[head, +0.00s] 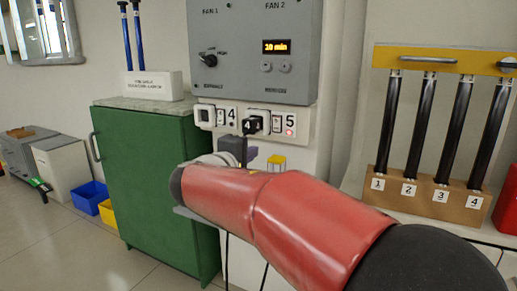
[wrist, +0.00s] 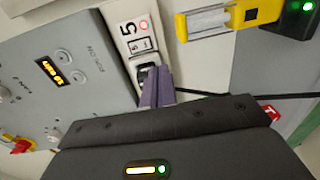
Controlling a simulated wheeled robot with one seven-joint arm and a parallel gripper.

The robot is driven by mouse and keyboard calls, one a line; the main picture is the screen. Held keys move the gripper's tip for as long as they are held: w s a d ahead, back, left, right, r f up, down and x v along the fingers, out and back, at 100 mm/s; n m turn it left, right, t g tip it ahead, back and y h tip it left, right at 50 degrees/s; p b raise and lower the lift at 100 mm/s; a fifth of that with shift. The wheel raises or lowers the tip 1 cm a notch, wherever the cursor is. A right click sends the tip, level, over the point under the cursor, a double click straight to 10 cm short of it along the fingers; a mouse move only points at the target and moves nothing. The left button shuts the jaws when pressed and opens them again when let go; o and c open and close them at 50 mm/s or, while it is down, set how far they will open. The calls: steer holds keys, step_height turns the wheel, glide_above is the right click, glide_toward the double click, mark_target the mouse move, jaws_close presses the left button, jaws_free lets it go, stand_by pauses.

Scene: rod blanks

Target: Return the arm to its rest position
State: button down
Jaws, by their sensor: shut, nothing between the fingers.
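My gripper (wrist: 158,72) shows its two purple fingers together in the wrist view, with nothing between them. The fingertips are in front of the socket strip, close to a black plug (wrist: 146,76); I cannot tell whether they touch it. In the head view my red arm reaches from the lower right toward the wall, and its forearm hides most of my gripper. The black plug (head: 252,125) sits in the socket strip between the labels 4 and 5, with a cord hanging below. A red light (head: 290,132) shows beside label 5.
The grey fan panel (head: 255,60) is above the strip. A green cabinet (head: 150,190) stands left. A wooden rack (head: 425,196) with several black rods stands right. Blue (head: 88,197) and yellow bins are on the floor at left, where the floor is partly open.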

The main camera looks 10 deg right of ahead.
steer(key=shift+s+a, duration=0.4)
steer(key=shift+s, duration=0.05)
steer(key=shift+d, duration=0.1)
steer(key=s+d+f+m+g+y+p, duration=0.1)
steer(key=s+d+f+m+g, duration=0.3)
steer(key=s, duration=0.3)
steer(key=s+d+f+m+g+y+p, duration=0.1)
steer(key=s+d+f+g+y, duration=0.15)
steer(key=s+d, duration=0.5)
steer(key=s+a+f+m+g+y+p, duration=0.1)
steer(key=s+a+f+m+y, duration=0.1)
steer(key=s, duration=0.5)
steer(key=s+a+f+m+y+p, duration=0.1)
steer(key=s+a+f+m+y, duration=0.1)
steer(key=s+f, duration=0.4)
steer(key=shift+s+a+f+m+g+y, duration=0.35)
steer(key=shift+s+m+y, duration=0.65)
steer(key=shift+y, duration=0.25)
